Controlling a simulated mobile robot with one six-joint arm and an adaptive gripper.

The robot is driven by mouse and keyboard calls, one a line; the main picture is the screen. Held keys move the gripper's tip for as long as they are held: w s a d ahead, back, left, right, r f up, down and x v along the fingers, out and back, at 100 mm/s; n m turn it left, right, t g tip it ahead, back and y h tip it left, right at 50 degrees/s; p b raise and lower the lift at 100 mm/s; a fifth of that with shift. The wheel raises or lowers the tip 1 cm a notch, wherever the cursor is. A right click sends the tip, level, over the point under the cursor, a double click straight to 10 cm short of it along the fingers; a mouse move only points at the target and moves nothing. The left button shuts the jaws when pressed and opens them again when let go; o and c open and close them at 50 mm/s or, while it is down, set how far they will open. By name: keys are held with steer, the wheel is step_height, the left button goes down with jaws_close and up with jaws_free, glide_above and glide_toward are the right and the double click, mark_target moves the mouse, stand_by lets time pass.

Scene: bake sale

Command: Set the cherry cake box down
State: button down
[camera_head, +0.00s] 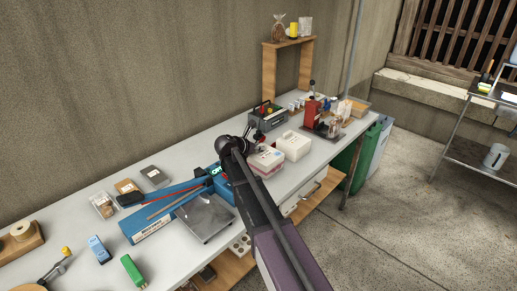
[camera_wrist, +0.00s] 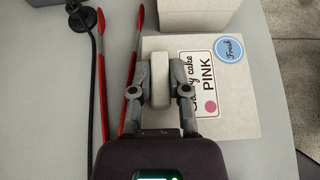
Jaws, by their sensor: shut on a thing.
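The cherry cake box (camera_head: 268,163) is a pale carton with a pinkish lower part, at the middle of the long table. In the wrist view, the cherry cake box (camera_wrist: 243,115) shows a "PINK" label with a pink dot and a round blue "Fresh" sticker. My gripper (camera_wrist: 159,88) is shut on the pale raised handle on the box's top, near its left side. In the head view my gripper is largely hidden by my arm. The box looks level, low over or on the table; I cannot tell whether its underside touches.
A second white box (camera_head: 293,145) stands just beyond, with a narrow gap. Red tongs (camera_wrist: 103,80) and a black cable (camera_wrist: 95,60) lie left of the box in the wrist view. A metal scale plate (camera_head: 206,219) is nearer. The table's front edge is close on the right.

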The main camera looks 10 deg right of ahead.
steer(key=shift+f, duration=0.2)
steer(key=c, duration=0.6)
jaws_free()
steer(key=shift+r, duration=0.1)
steer(key=shift+r, duration=0.2)
steer(key=shift+s+a+r, duration=0.15)
steer(key=shift+s+a, duration=0.05)
steer(key=shift+a, duration=0.1)
steer(key=p+v, duration=0.5)
steer(key=v, duration=0.6)
steer(key=shift+p, duration=0.4)
steer(key=shift+s+a, duration=0.1)
